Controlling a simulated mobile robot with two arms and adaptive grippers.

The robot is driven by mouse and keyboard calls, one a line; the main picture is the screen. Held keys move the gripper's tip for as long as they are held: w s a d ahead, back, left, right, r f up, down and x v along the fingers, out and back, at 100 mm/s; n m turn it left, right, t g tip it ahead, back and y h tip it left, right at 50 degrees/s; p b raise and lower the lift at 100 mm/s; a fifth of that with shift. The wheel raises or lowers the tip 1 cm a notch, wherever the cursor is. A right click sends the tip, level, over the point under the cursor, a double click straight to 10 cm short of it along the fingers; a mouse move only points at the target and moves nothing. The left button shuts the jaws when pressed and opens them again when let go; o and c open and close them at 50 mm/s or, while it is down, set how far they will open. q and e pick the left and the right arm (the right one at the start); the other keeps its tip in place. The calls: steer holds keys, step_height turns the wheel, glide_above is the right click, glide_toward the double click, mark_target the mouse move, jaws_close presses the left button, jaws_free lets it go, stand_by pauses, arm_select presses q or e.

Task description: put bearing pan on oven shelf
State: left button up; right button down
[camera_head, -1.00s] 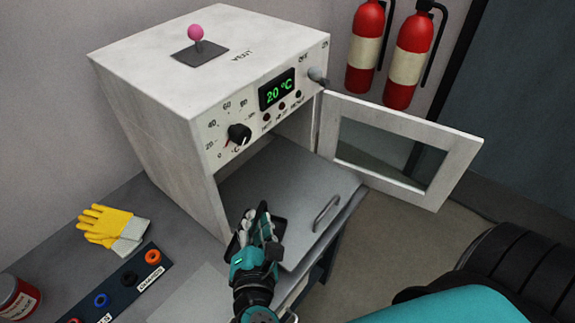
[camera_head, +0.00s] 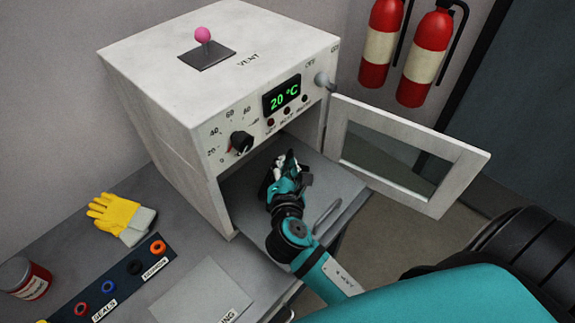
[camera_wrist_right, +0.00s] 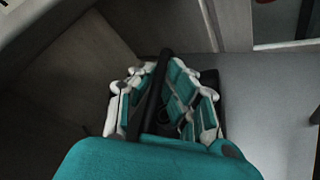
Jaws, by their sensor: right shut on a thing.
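The oven (camera_head: 160,110) stands with its door open, and its grey shelf (camera_head: 335,183) is slid out at the front. My right gripper (camera_head: 287,168) is at the oven's opening, over the inner part of the shelf. In the right wrist view the fingers (camera_wrist_right: 165,95) are shut around a dark bar, which looks like the handle of the bearing pan (camera_wrist_right: 154,100). The rest of the pan is mostly hidden by the gripper; a dark edge shows beside the fingers. I cannot tell whether the pan touches the shelf. My left gripper is out of view.
The oven door (camera_head: 400,195) hangs open to the right of the shelf. A shelf handle (camera_head: 327,212) stands at the front edge. Yellow gloves (camera_head: 120,215), a strip of coloured rings (camera_head: 95,297) and a red-labelled jar (camera_head: 30,283) lie on the bench at left.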

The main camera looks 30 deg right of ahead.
steer(key=shift+w+d, duration=0.65)
steer(key=shift+f, duration=1.85)
steer(key=c, duration=1.4)
jaws_free()
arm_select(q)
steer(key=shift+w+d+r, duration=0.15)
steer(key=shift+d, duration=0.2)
arm_select(e)
steer(key=shift+o, duration=0.2)
steer(key=shift+s, duration=0.1)
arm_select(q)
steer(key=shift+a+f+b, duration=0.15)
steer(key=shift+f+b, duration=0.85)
arm_select(e)
steer(key=v, duration=1.2)
